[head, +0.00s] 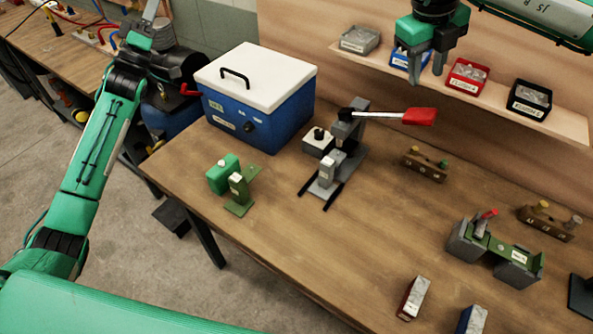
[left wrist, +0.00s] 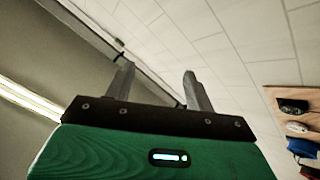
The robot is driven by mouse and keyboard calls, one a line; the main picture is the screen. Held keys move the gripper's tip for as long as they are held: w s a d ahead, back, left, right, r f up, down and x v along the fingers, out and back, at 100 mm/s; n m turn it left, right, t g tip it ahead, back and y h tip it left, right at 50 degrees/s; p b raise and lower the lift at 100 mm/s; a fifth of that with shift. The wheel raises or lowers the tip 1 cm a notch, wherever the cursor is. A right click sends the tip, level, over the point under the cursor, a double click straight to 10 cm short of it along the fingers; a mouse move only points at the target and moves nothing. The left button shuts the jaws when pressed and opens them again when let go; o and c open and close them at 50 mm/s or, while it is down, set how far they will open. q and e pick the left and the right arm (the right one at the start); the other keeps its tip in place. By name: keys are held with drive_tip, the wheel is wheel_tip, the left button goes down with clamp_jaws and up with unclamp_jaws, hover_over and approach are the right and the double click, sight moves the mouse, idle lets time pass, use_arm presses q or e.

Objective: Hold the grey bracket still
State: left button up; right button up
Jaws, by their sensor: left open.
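A small grey upright piece with a pale label, which looks like the grey bracket (head: 327,172), stands at the front of a dark lever tool (head: 347,135) with a red handle, in the middle of the table. No gripper touches it. My right gripper (head: 426,80) hangs high at the upper right, its fingers apart and empty. My left gripper (head: 150,9) is at the top left, away from the table. In the left wrist view its two fingers (left wrist: 158,82) are spread, with nothing between them, against the ceiling.
A blue box (head: 250,105) with a white lid stands behind left of the lever tool. A green bracket (head: 238,195) sits at the left edge of the wooden table (head: 300,250). A grey-and-green fixture (head: 490,245) stands at right. Small bins (head: 466,76) line the shelf.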

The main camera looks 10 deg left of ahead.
use_arm(q)
drive_tip(key=s+d+r+n+h, duration=0.1)
drive_tip(key=d+r+n+h, duration=0.15)
drive_tip(key=d, duration=0.45)
drive_tip(key=n+g+y, duration=0.5)
drive_tip(key=n+g, duration=0.4)
drive_tip(key=n, duration=1.7)
approach(324, 175)
drive_tip(key=x, duration=1.1)
drive_tip(key=shift+w+f, duration=0.1)
